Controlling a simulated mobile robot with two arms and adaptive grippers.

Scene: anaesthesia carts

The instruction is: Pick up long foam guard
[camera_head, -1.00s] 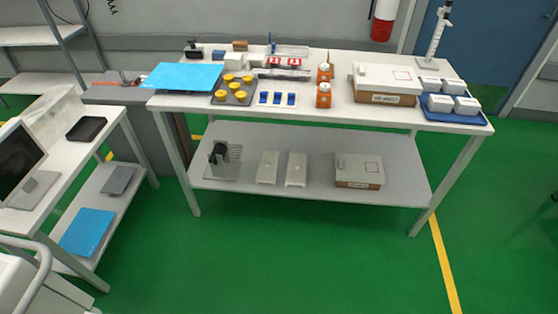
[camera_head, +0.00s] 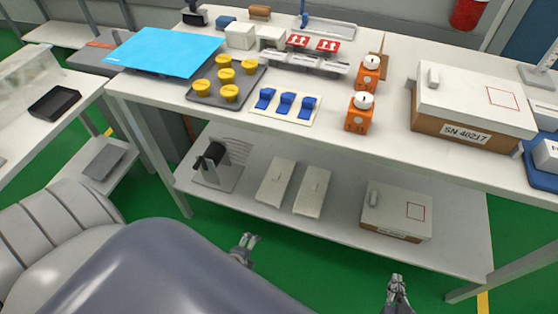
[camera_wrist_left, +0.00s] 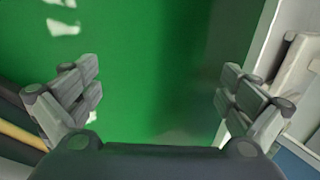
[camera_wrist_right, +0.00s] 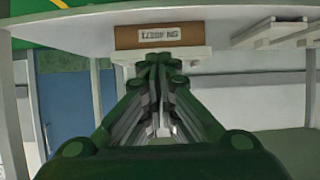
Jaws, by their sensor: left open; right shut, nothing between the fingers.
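Two long pale pieces lie side by side on the lower shelf, a left one (camera_head: 276,183) and a right one (camera_head: 312,191). They may be foam guards, but I cannot tell for sure. My left gripper (camera_head: 249,238) is open and empty, in front of and below the pale pieces in the head view. In the left wrist view it (camera_wrist_left: 160,75) spans green floor. My right gripper (camera_head: 397,281) is shut and empty in front of the lower shelf; it also shows shut in its wrist view (camera_wrist_right: 160,62).
A side table stands left.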

